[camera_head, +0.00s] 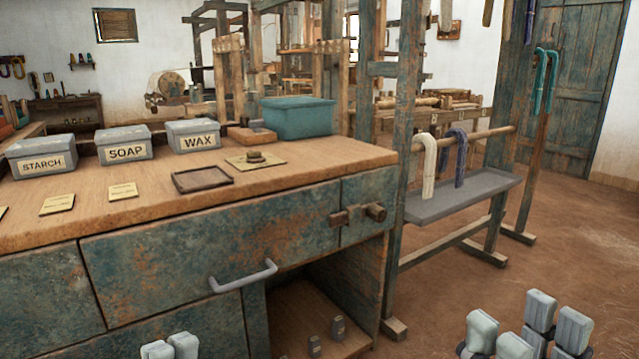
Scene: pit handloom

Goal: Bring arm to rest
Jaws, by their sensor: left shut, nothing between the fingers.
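My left gripper (170,347) shows at the bottom edge, in front of the blue-green workbench (170,262). Only its pale grey fingertips are in view; they are close together with nothing between them. My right gripper (527,328) shows at the bottom right over the brown floor. Its grey finger pads stand in two pairs with a gap between them, so it is open and empty. The rest of both arms is out of the frame.
The workbench top carries boxes marked STARCH (42,163), SOAP (124,152) and WAX (194,143), a teal bin (297,125) and a small tray (203,190). A drawer handle (243,283) juts forward. A yarn rack (470,203) stands right; floor beyond is clear.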

